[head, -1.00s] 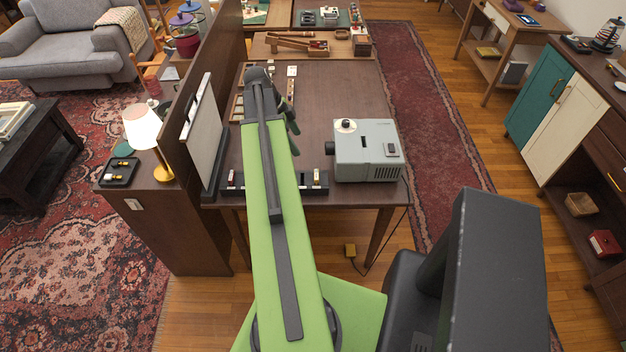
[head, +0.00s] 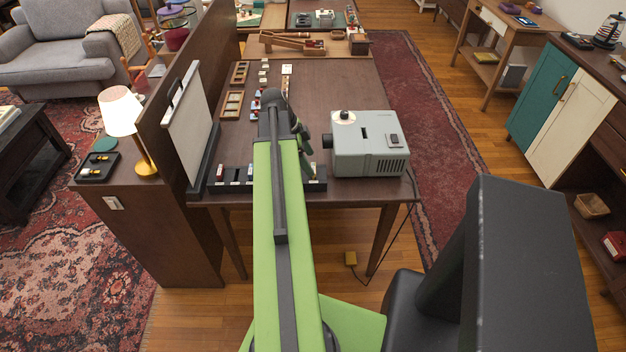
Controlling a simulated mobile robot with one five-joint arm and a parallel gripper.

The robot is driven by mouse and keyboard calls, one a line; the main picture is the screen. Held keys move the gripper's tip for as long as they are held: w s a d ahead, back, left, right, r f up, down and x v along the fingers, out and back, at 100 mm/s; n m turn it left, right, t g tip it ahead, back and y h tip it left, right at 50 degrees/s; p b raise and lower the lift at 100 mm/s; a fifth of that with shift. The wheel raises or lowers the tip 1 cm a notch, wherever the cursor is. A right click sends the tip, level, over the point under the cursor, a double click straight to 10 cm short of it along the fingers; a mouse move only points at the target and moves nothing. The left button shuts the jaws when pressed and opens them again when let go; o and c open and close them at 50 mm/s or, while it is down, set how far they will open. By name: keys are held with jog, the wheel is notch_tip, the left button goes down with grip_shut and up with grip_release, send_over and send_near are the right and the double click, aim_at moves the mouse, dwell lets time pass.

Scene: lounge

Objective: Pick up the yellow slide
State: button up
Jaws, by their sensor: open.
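Several small slides lie on the dark table (head: 345,87), in loose rows (head: 263,75) and in a long black rack (head: 320,184) at the near edge. They are too small for me to tell which one is yellow. My gripper (head: 303,140) is at the far end of my green arm, over the table between the rack and the projector. Only its dark side shows, its jaws are largely hidden, and I see nothing held. My arm hides the middle of the rack and part of the table top.
A grey projector (head: 368,150) stands on the right of the table. A white screen (head: 190,125) stands at its left, beside a dark partition. Wooden trays (head: 232,105) lie farther back. A lamp (head: 122,112) and a black tray with yellowish pieces (head: 97,168) are on the left cabinet.

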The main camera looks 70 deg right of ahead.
jog(key=b+x, duration=0.1)
jog(key=x, duration=0.1)
jog(key=shift+f, duration=0.4)
jog(key=shift+r, duration=0.15)
jog(key=c, duration=1.4)
jog(key=shift+r, duration=0.1)
